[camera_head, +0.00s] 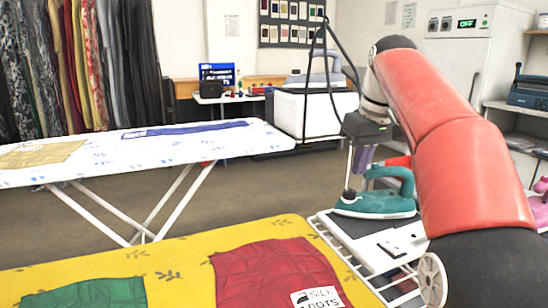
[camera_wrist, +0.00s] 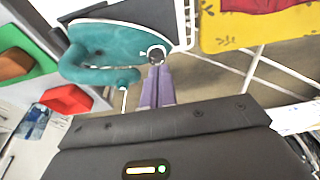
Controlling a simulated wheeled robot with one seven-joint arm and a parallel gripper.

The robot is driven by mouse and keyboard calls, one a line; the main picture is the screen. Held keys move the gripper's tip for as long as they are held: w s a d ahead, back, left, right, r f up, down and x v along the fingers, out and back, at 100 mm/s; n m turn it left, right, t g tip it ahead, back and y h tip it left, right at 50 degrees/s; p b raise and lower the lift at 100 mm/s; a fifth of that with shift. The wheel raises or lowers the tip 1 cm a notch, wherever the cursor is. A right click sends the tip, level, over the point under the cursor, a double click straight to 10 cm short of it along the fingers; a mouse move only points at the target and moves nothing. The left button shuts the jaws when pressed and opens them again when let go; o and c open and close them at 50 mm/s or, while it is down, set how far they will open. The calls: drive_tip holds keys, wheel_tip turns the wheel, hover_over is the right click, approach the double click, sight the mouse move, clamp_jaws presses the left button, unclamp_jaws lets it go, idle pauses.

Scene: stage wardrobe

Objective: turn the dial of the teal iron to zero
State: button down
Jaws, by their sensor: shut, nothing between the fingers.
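The teal iron (camera_head: 392,206) lies on a dark pad at the right end of the yellow ironing board, its handle up. In the wrist view the iron (camera_wrist: 92,45) fills the upper left. Its round dial (camera_wrist: 157,48) has a white rim and a dark centre, and sits at the iron's right end there. My gripper (camera_wrist: 156,68) has purple fingers, shut and empty, with the tips right at the dial. They partly cover it, and I cannot tell whether they touch or what the dial reads. In the head view my gripper (camera_head: 351,184) points down over the iron's left end.
The yellow ironing board (camera_head: 190,255) carries a red cloth (camera_head: 275,275) and a green cloth (camera_head: 95,294). A white wire rack (camera_head: 372,275) edges the iron's place. A red bin (camera_wrist: 67,100) and green bin (camera_wrist: 22,42) are nearby. A second ironing board (camera_head: 100,165) stands behind.

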sight(350, 194)
wheel_tip(350, 194, down, 7)
drive_tip(key=b, duration=0.4)
drive_tip(key=shift+d+r, duration=0.1)
drive_tip(key=shift+w+p, duration=0.4)
drive_tip(key=shift+w, duration=0.15)
idle(1.1)
